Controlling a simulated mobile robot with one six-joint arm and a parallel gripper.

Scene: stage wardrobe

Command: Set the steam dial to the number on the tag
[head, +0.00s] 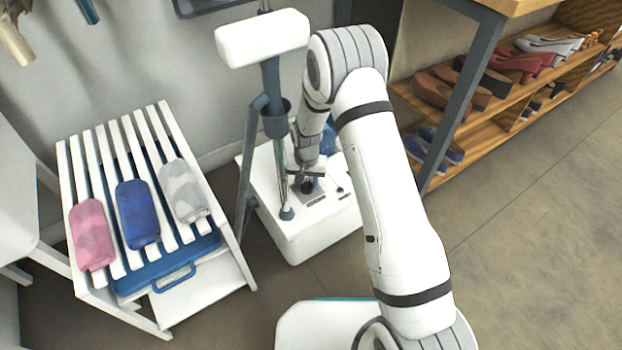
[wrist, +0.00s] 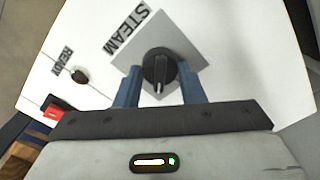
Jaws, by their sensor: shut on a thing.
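The steam dial (wrist: 160,62) is a round black knob on a grey plate marked STEAM, on the white top of the steamer base (head: 290,240). In the wrist view a pale line on the knob points down the picture, towards my gripper body. My gripper (wrist: 160,72) has its two blue fingers on either side of the dial, shut on it. In the head view my gripper (head: 308,181) is over the base top, and the dial is small and dark there. No number on the plate is readable, and I see no tag with a number.
A small black knob (wrist: 79,76) marked READY and a red part (wrist: 54,109) are on the base top. A pole stands close beside my arm. A slatted rack (head: 165,135) with rolled cloths is left; a shoe shelf (head: 480,115) is right. The right floor is clear.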

